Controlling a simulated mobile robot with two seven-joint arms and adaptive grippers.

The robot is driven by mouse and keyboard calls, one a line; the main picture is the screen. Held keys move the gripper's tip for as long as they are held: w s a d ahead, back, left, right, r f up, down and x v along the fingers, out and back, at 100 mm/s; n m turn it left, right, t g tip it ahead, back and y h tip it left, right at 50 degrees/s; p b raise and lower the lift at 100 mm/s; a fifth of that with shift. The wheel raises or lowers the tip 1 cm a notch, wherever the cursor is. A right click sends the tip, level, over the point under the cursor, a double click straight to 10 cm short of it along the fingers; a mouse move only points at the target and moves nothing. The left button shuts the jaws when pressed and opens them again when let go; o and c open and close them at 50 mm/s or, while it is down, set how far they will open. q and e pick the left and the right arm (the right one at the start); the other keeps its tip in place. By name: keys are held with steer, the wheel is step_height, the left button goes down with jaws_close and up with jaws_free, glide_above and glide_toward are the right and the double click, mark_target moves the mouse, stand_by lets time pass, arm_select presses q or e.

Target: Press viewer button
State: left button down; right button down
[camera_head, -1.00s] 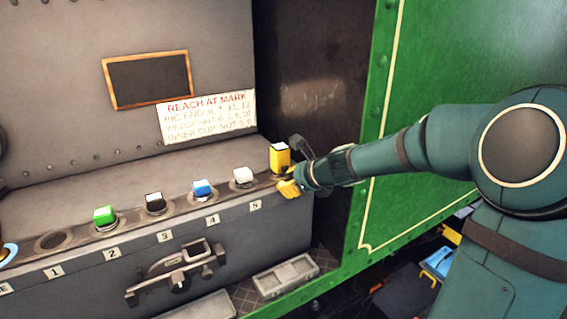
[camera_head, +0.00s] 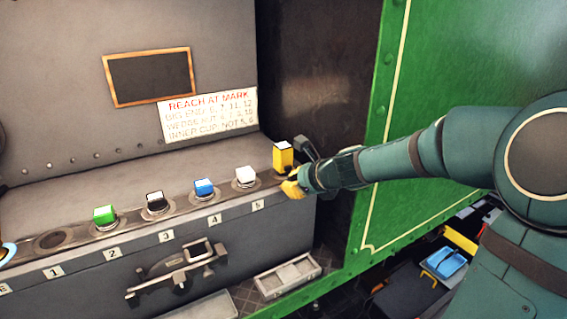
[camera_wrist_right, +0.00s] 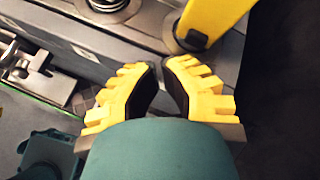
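A row of square-capped buttons runs along the grey console ledge: green (camera_head: 105,215), black with a white top (camera_head: 155,203), blue (camera_head: 204,187) and white (camera_head: 246,176). A taller yellow block with a white top (camera_head: 283,157) stands at the right end; it also shows at the top of the wrist view (camera_wrist_right: 218,18). No label says which is the viewer button. My right gripper (camera_wrist_right: 158,66) is empty, its yellow fingertips close together with a narrow gap. In the head view it is just below and right of the yellow block; contact cannot be told.
A dark bracket (camera_head: 305,146) is close behind my right gripper. A green panel (camera_head: 420,190) stands to the right. A metal latch handle (camera_head: 175,272) sticks out of the console front. A blue tray (camera_head: 446,262) lies low at the right.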

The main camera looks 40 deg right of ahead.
steer(key=shift+s+a, duration=0.15)
steer(key=shift+s, duration=2.35)
steer(key=c, duration=1.7)
jaws_free()
jaws_close()
steer(key=shift+s, duration=0.1)
steer(key=shift+s+a+r+m+t+y+p, duration=0.15)
steer(key=shift+s+m+t+y+p, duration=0.2)
steer(key=shift+s+m+y, duration=0.55)
steer(key=shift+s+a+r+m+t+y+p, duration=0.15)
steer(key=shift+s+m+t+y+p, duration=0.2)
steer(key=shift+s+m+y, duration=0.5)
steer(key=shift+w, duration=0.15)
